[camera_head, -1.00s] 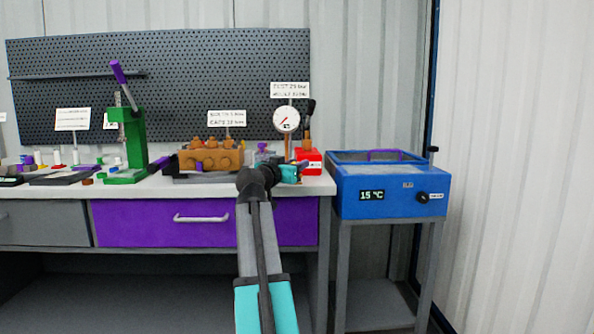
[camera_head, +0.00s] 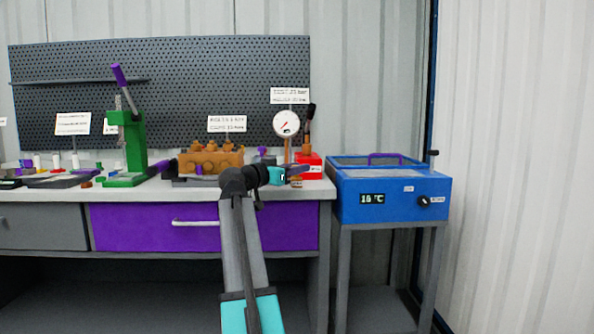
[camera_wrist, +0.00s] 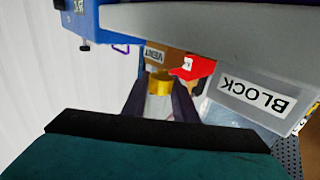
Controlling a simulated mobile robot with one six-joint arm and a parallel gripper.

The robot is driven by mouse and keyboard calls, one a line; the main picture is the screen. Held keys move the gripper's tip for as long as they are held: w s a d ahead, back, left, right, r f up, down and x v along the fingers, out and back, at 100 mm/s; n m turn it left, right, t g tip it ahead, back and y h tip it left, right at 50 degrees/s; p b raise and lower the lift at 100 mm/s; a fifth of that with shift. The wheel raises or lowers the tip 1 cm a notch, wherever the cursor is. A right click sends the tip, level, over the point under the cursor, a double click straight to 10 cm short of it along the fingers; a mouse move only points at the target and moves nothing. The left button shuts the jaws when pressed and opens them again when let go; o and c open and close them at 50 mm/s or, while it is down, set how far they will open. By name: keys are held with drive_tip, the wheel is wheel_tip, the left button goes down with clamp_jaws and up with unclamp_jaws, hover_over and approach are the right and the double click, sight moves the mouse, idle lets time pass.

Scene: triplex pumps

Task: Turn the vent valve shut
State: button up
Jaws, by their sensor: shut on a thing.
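In the wrist view, my gripper (camera_wrist: 160,100) has its two dark fingers around a pale piece with a yellow end, which I take to be the vent valve (camera_wrist: 159,82). A brown part with a VENT label (camera_wrist: 155,57) is just beyond it. The fingers are shut on the piece, and they hide its sides. In the head view, my gripper (camera_head: 301,169) is at the right end of the bench, in front of the red box and below the gauge (camera_head: 286,123). The valve itself is hard to make out there. How far it is turned cannot be told.
A red box (camera_head: 309,165) stands close behind my gripper. A brown pump block (camera_head: 210,160) is to the left, with a green press (camera_head: 126,150) further left. A blue bath (camera_head: 390,195) stands right of the bench. A BLOCK label (camera_wrist: 255,95) is near in the wrist view.

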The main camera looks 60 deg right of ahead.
drive_tip(key=shift+r, duration=0.1)
drive_tip(key=o, duration=1)
drive_tip(key=shift+o, duration=0.2)
drive_tip(key=shift+a, duration=0.15)
drive_tip(key=w+a+p, duration=0.2)
drive_tip(key=a+p, duration=0.2)
drive_tip(key=a, duration=0.9)
drive_tip(key=shift+w+a+p, duration=0.25)
drive_tip(key=shift+p, duration=0.15)
